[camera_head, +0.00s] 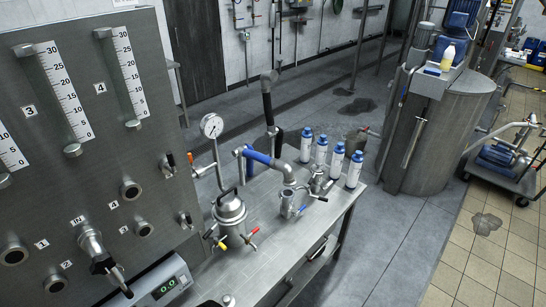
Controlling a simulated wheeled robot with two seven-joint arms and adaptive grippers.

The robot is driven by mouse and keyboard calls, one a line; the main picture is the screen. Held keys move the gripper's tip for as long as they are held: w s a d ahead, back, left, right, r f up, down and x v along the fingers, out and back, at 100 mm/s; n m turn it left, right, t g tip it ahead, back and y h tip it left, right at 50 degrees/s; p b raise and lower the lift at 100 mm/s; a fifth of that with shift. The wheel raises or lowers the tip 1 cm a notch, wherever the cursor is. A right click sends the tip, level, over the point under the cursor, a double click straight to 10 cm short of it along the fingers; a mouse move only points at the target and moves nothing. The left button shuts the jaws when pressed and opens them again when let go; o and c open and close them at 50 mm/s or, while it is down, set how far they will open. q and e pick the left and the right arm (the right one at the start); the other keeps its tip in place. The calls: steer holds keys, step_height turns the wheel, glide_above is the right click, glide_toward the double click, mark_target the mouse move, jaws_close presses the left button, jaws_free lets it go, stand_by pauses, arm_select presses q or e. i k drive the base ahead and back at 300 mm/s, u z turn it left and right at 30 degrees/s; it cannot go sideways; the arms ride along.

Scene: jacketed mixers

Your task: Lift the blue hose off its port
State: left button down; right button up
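A short blue length (257,156), which looks like the blue hose, runs above the steel bench between the pressure gauge and a grey pipe elbow. Its right end meets the grey elbow (285,169), which bends down toward the bench. Its left end is near a small blue-grey bent piece by the gauge stem. I cannot tell which end sits on a port. A lidded steel jacketed vessel (230,214) with red and yellow handles stands in front of it. Neither of my grippers shows in this view.
The steel bench (262,262) has free room at its front. Several blue-capped bottles (338,161) line its right side. A gauge (211,126) and a black upright pipe (268,103) rise near the hose. A large panel (70,120) with ports stands left.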

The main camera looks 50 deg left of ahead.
mark_target(289, 180)
steer(key=i, duration=2.3)
steer(key=u, duration=2.65)
